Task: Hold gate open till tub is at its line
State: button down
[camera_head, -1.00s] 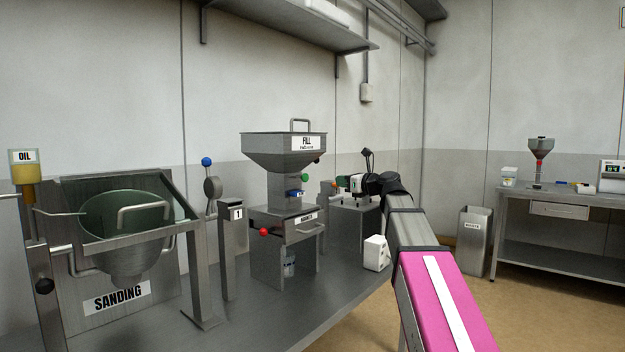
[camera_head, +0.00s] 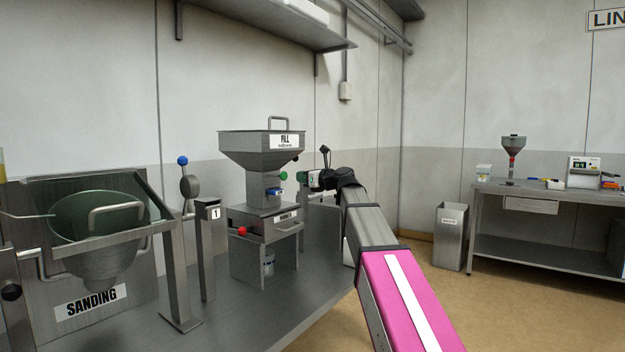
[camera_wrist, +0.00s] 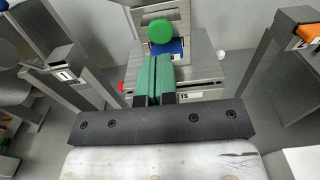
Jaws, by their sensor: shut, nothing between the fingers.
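The steel hopper marked FILL (camera_head: 262,150) stands on the bench. On its neck are a green knob (camera_head: 284,176) and a blue part (camera_head: 273,191); the wrist view shows the green knob (camera_wrist: 160,31) with the blue part (camera_wrist: 168,50) behind it. My gripper (camera_head: 302,177) is right of the knob. Its green fingers (camera_wrist: 152,80) are shut together and empty, pointing toward the knob. I cannot tell whether they touch it.
A red knob (camera_head: 242,231) is on the stand's left. The SANDING bowl (camera_head: 98,240) and a post marked 1 (camera_head: 207,250) stand further left. A bin (camera_head: 450,237) and a second table (camera_head: 560,195) are at the right, with open floor before them.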

aim_at(285, 175)
jog(key=shift+x, duration=3)
